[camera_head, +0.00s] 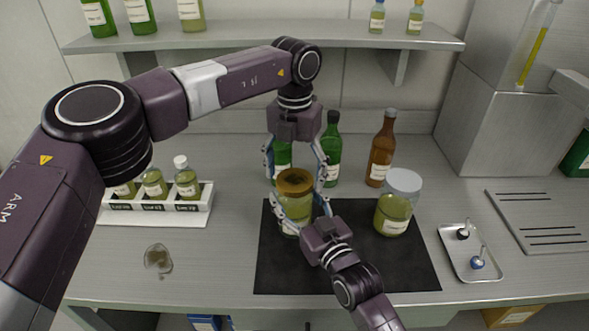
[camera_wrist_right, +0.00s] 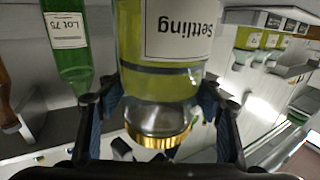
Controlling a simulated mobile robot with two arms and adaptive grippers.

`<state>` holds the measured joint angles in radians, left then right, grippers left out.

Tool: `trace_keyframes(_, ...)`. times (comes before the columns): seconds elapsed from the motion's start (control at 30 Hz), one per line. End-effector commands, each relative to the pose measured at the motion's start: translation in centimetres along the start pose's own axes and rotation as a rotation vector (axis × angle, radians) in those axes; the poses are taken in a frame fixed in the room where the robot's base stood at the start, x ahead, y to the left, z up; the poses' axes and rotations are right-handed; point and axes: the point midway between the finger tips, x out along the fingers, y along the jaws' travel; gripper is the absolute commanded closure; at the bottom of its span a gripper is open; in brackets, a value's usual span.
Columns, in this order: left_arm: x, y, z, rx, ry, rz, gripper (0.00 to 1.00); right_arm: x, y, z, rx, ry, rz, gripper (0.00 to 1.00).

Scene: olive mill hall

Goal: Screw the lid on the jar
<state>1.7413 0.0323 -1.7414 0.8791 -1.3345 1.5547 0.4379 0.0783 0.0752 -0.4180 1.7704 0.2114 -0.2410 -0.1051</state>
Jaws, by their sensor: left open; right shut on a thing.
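The jar (camera_head: 297,212) is clear glass with yellow-green contents, and it stands upright at the left part of the black mat. The gold lid (camera_head: 295,182) sits on its mouth; I cannot tell how tight it is. My right gripper (camera_head: 297,222) is shut on the jar's side, coming from the front right. In the right wrist view the jar (camera_wrist_right: 160,85) shows upside down between my fingers, with a "Settling" label and the gold lid (camera_wrist_right: 158,138) at its lower end. My left gripper (camera_head: 296,168) is open, pointing down just above and around the lid, holding nothing.
On the black mat (camera_head: 350,270) stands another jar (camera_head: 393,215) with a pale lid. Green (camera_head: 332,150) and brown (camera_head: 381,150) bottles stand behind. A bottle rack (camera_head: 150,214) and a spill (camera_head: 157,258) are left; a metal tray (camera_head: 452,262) is right. A shelf (camera_head: 250,38) hangs above.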

Motion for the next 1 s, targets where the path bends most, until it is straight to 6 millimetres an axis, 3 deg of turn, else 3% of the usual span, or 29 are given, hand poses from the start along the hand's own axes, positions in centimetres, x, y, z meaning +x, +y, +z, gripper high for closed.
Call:
trace_keyframes(0.13,0.0,0.0,0.0,0.0,0.0,0.0,0.25,0.0,0.03,0.02,-0.001,0.0,0.0,1.0)
trace_keyframes(0.53,-0.02,0.01,0.01,0.0,0.0,0.0,0.68,-0.01,0.03,0.02,-0.001,0.0,0.0,1.0)
trace_keyframes(0.73,-0.02,0.02,0.01,0.006,0.0,0.001,0.68,-0.01,0.03,0.02,-0.001,0.0,0.0,1.0)
trace_keyframes(0.77,-0.02,0.02,0.01,0.006,0.0,0.001,0.37,-0.01,0.03,0.02,-0.001,0.0,0.0,1.0)
trace_keyframes(0.93,-0.02,0.02,0.01,0.006,0.0,0.0,0.19,-0.01,0.03,0.02,-0.001,0.0,0.0,1.0)
trace_keyframes(1.0,-0.02,0.01,0.01,0.006,0.0,0.0,0.19,-0.01,0.03,0.02,-0.001,0.0,0.0,1.0)
